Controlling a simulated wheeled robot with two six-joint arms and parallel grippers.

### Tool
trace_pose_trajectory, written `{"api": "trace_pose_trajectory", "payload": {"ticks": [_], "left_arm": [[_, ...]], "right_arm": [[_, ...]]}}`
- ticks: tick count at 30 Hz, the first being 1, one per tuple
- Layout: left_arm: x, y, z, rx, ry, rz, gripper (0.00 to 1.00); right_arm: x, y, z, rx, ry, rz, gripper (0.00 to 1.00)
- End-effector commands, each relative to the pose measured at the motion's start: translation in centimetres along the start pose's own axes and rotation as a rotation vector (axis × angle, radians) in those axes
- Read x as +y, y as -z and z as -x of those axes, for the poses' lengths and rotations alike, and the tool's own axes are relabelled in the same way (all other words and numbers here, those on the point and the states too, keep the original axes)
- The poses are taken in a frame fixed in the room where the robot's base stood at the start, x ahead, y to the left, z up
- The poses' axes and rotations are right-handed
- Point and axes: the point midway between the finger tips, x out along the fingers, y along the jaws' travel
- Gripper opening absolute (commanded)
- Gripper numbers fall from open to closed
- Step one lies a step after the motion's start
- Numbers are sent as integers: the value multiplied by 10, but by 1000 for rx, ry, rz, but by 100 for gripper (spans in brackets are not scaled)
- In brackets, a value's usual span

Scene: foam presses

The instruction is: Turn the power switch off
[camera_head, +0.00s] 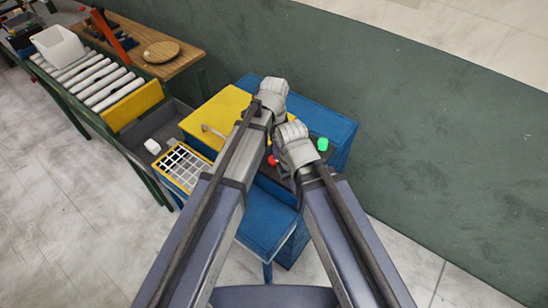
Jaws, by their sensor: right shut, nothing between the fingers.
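A blue press cabinet (340,139) with a yellow top (222,108) stands in the middle. On its dark control panel are a red button (272,160) and a green button (322,144). I cannot make out a power switch; much of the panel is behind my arms. My right gripper (294,150) is over the panel, between the red and green buttons, shut and empty. My left arm reaches across the cabinet to its far side; its gripper (272,94) is beyond the right one, and its fingers are hidden.
A roller conveyor (95,82) with a white bin (58,46) runs at the left. A wooden table (185,62) stands behind. A dark green wall is at the right.

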Motion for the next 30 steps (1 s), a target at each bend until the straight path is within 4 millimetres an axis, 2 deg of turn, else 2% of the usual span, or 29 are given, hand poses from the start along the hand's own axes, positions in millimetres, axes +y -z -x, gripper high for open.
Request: {"api": "trace_pose_trajectory", "payload": {"ticks": [1, 15, 27, 30], "left_arm": [[0, 0, -9, 0, 0, 1, 81], [0, 0, -65, 0, 0, 2, 81], [0, 0, -69, 0, 0, 2, 81], [0, 0, -69, 0, 0, 2, 71]], "right_arm": [[-1, 0, -9, 0, 0, 1, 0], [-6, 4, -65, 0, -1, 6, 0], [-6, 4, -69, 0, -1, 5, 0], [-6, 4, -69, 0, -1, 5, 0]]}}
